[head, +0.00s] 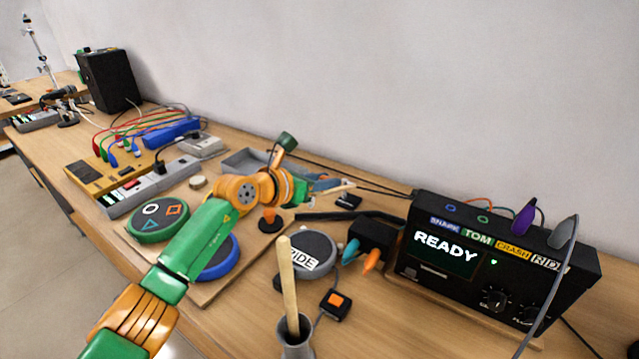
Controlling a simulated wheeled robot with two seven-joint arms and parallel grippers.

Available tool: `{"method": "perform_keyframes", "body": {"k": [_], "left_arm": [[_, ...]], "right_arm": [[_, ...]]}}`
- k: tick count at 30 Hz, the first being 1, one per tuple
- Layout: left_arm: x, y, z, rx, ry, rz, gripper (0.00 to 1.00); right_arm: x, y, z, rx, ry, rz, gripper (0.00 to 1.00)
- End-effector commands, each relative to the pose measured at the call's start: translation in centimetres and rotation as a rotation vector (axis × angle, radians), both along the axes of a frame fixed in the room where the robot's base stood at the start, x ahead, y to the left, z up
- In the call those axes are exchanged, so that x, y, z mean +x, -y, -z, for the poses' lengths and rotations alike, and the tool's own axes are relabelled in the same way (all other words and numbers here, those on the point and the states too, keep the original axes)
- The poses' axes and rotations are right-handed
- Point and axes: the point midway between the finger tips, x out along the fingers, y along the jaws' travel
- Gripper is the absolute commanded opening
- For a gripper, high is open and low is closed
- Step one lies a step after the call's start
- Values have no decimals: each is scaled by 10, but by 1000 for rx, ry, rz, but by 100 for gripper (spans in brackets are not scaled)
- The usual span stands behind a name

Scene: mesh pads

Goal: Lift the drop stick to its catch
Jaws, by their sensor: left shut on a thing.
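My left arm comes in from the lower left, and its gripper (322,184) is at the middle of the bench, beyond the grey RIDE pad. It is shut on a pale wooden stick (343,187), which looks like the drop stick; only a short part shows beside the fingers. My wrist and fingers hide the rest of it, and I cannot make out its catch. The grey round pad (311,247) marked RIDE lies just nearer than the gripper. A black module (464,262) reads READY, with a green light, at the right. My right gripper is not in view.
A wooden stick (289,281) stands in a grey cup (297,338) at the front. Green (158,222) and blue (217,258) pads lie under or beside my arm. A black box with teal and orange plugs (369,246) sits left of the module. Cables cross behind.

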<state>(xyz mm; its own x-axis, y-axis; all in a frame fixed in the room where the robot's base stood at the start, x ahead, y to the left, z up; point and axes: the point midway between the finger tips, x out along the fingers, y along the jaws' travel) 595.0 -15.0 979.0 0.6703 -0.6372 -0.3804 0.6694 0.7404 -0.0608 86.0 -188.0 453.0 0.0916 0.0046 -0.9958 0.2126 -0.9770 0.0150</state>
Motion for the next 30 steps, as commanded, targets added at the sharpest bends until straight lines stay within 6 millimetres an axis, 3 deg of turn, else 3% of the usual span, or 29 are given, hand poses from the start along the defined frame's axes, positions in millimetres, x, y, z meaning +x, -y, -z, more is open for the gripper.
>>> {"method": "perform_keyframes", "body": {"k": [9,24,25,28,30], "left_arm": [[12,8,-19,-4,10,0,0],[14,9,-22,-4,11,-1,0],[14,9,-22,-4,11,-1,32],[14,9,-21,-4,10,-1,59],[14,9,-21,-3,9,-1,60]], "right_arm": [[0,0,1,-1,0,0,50],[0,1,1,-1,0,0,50],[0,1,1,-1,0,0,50],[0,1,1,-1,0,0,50],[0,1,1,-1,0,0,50]]}}
